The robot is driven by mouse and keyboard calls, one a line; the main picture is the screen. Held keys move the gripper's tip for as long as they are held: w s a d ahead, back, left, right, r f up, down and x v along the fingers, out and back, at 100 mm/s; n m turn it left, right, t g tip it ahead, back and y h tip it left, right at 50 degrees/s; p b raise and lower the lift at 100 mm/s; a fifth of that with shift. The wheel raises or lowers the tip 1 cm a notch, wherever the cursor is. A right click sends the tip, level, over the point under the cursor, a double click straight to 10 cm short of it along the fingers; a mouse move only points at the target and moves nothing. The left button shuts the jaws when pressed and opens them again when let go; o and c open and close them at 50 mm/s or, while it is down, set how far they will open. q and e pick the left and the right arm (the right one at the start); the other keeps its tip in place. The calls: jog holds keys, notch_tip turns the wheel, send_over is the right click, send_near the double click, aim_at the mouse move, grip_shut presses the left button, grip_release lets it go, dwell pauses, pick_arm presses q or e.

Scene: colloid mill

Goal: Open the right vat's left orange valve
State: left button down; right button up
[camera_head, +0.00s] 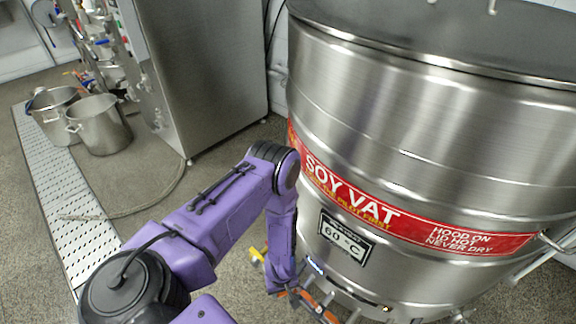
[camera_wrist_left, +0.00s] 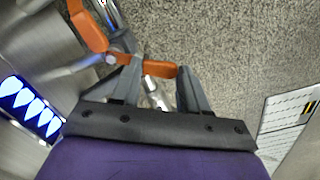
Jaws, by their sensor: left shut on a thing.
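The right vat is likely the large steel soy vat (camera_head: 400,120) with a red label band, filling the right of the head view. My left gripper (camera_head: 290,296) reaches down beside the vat's lower left side. In the left wrist view, my left gripper (camera_wrist_left: 160,82) has its two fingers on either side of an orange valve handle (camera_wrist_left: 155,66) and is shut on it. A metal valve stem (camera_wrist_left: 157,95) shows below the handle. A second orange handle (camera_wrist_left: 88,25) is at the upper left of that view. My right gripper is not in view.
Two steel pots (camera_head: 100,125) stand at the left near a perforated floor drain (camera_head: 75,205). A steel cabinet (camera_head: 205,70) stands behind. A blue-lit panel (camera_wrist_left: 30,108) is close to the left of my left gripper.

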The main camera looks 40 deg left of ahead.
pick_arm(q)
jog(key=shift+s+d+n, duration=0.15)
jog(key=shift+d+n, duration=0.35)
jog(key=shift+n, duration=0.55)
jog(key=shift+s+d+n, duration=0.15)
jog(key=shift+d+n, duration=0.4)
jog(key=shift+n, duration=0.55)
jog(key=shift+s+d+n, duration=0.15)
jog(key=shift+d+n, duration=0.35)
jog(key=shift+n, duration=0.55)
jog(key=c, duration=0.6)
grip_release()
jog(key=shift+o, duration=0.2)
notch_tip(320, 180, up, 10)
jog(key=p, duration=0.3)
jog(key=shift+r, duration=0.25)
